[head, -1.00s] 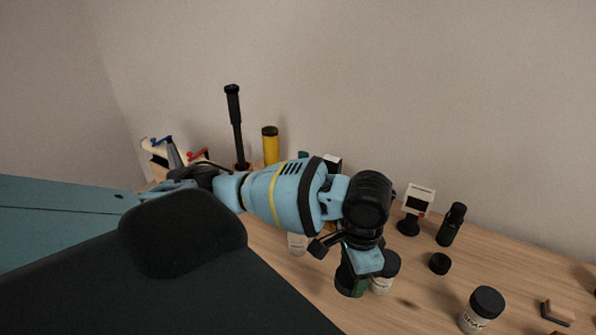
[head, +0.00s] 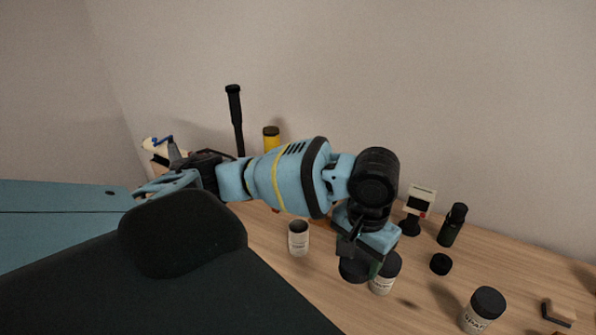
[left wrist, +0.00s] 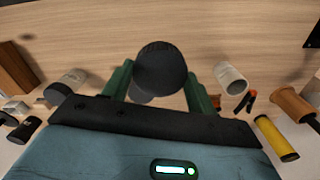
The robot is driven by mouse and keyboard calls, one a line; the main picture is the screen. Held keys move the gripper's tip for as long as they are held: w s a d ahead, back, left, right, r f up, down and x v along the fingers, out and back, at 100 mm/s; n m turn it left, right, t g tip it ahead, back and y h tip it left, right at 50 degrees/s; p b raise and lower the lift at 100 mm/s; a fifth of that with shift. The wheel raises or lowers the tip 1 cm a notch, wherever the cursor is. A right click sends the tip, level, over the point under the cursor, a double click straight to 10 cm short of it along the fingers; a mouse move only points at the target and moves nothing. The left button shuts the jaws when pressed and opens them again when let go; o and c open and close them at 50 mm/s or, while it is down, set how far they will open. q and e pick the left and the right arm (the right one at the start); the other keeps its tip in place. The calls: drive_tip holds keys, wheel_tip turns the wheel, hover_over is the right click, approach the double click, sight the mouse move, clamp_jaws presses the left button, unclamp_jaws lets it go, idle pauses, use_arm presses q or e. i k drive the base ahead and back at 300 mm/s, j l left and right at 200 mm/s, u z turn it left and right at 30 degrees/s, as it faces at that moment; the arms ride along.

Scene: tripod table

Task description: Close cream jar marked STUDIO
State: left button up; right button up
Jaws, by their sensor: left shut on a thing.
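My left gripper (head: 365,258) is shut on a round black lid (head: 354,270), held above the table. In the left wrist view the lid (left wrist: 159,68) sits between the two green fingers. An open white jar (head: 298,242) with no lid stands on the table, left of the gripper; it also shows in the left wrist view (left wrist: 231,78). Its label is too small to read, so I cannot tell whether it says STUDIO. A white jar with a black lid (head: 383,284) stands just right of and partly behind the held lid. My right gripper is not in view.
Another black-lidded jar (head: 476,322) stands at the front right. A low black disc (head: 441,264), a dark bottle (head: 452,225) and a small white-faced stand (head: 421,199) are behind it. A yellow cylinder (head: 271,139) stands at the back left. Bare table lies between the jars.

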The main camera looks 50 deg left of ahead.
sight(299, 229)
drive_tip(key=k+u, duration=0.75)
drive_tip(key=k+j+u, duration=0.1)
drive_tip(key=u, duration=0.3)
drive_tip(key=k, duration=0.1)
